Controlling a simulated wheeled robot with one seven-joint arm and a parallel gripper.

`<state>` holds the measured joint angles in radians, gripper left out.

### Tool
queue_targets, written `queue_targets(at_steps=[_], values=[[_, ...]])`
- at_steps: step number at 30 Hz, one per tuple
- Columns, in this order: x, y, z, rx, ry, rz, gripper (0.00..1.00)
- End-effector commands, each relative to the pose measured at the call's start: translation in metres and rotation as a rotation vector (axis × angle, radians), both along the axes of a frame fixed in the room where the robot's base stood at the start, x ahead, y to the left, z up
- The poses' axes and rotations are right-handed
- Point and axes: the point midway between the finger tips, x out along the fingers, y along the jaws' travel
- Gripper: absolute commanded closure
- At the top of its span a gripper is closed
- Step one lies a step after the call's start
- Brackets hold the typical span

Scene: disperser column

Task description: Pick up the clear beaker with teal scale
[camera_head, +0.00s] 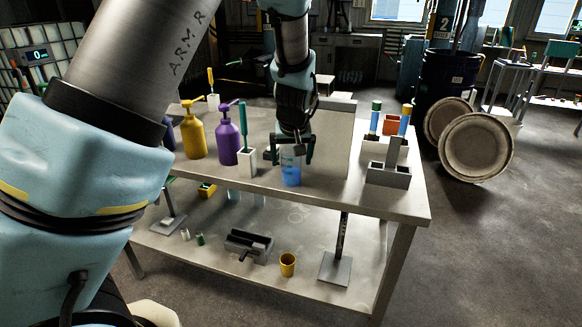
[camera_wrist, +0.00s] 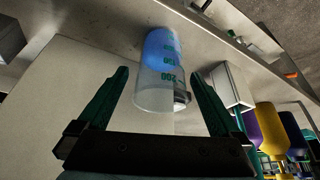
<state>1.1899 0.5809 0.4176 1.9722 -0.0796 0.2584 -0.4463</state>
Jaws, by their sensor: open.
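The clear beaker (camera_head: 291,170) with teal scale marks holds blue liquid and stands upright on the table top near its front edge. In the wrist view the beaker (camera_wrist: 158,85) lies ahead between the two fingers, its teal numbers showing. My gripper (camera_head: 291,155) is open at the beaker's upper part, one finger on each side. The wrist view shows my gripper (camera_wrist: 160,88) with gaps between both fingers and the beaker. Whether either finger touches the glass cannot be told from the head view.
A white holder (camera_head: 247,162) with a green-handled tool stands just left of the beaker. Purple (camera_head: 229,140) and yellow (camera_head: 193,135) pump bottles stand farther left. A grey panel (camera_head: 336,140) rises behind right. A grey block (camera_head: 388,174) stands at right; the table between is clear.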

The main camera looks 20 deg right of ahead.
Motion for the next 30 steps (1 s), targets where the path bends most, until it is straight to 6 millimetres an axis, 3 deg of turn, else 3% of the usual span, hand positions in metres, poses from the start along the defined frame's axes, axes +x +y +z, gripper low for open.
queue_targets(at_steps=[7,16,30], values=[[0.014,-0.004,-0.028,0.002,0.001,0.002,0.00],[0.016,-0.005,-0.034,0.000,0.000,0.000,0.00],[0.016,-0.005,-0.033,0.000,0.000,0.000,0.52]])
